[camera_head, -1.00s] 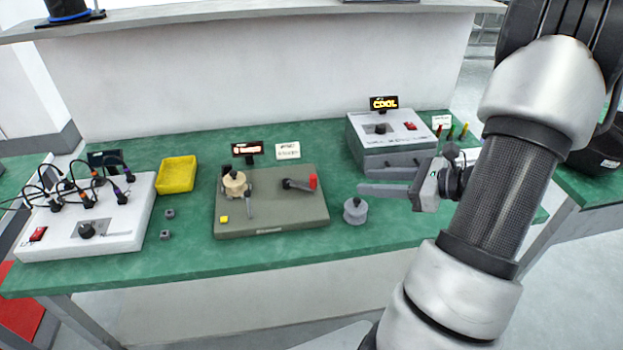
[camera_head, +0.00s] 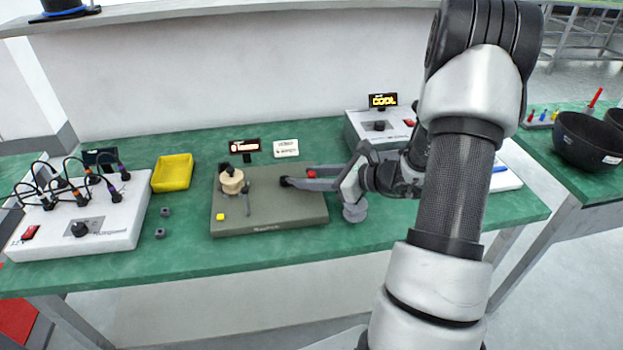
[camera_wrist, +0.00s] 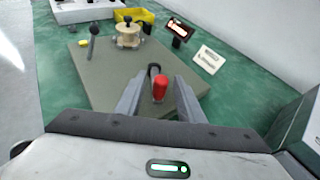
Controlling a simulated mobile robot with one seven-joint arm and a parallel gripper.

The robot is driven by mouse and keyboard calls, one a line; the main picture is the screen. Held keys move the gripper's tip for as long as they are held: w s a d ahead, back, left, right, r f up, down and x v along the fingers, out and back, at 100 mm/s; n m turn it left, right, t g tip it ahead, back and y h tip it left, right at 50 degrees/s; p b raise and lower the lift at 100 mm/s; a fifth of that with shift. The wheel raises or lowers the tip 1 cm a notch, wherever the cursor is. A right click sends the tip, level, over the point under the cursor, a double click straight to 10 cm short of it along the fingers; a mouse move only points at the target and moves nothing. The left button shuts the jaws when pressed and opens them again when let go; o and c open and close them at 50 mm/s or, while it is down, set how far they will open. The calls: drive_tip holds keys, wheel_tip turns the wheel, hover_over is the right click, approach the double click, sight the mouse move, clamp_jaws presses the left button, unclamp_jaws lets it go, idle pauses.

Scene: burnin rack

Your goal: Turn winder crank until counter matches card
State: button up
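The winder base (camera_head: 268,222) is a grey-green plate on the green table. Its crank has a red knob (camera_wrist: 160,88), which also shows in the head view (camera_head: 311,173). A cream spool (camera_head: 232,183) stands at the base's left side. The counter display (camera_head: 244,146) and the white card (camera_head: 286,148) stand behind the base; their text is too small to read surely. My gripper (camera_wrist: 158,92) is open, with one finger on each side of the red knob and visible gaps between. In the head view my gripper (camera_head: 309,178) partly hides the crank.
A box with a "COOL" display (camera_head: 383,99) is at the back right, partly behind my arm. A yellow tray (camera_head: 172,172) and a white cabled box (camera_head: 130,225) are left.

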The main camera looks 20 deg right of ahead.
drive_tip(key=shift+w+a, duration=0.1)
clamp_jaws()
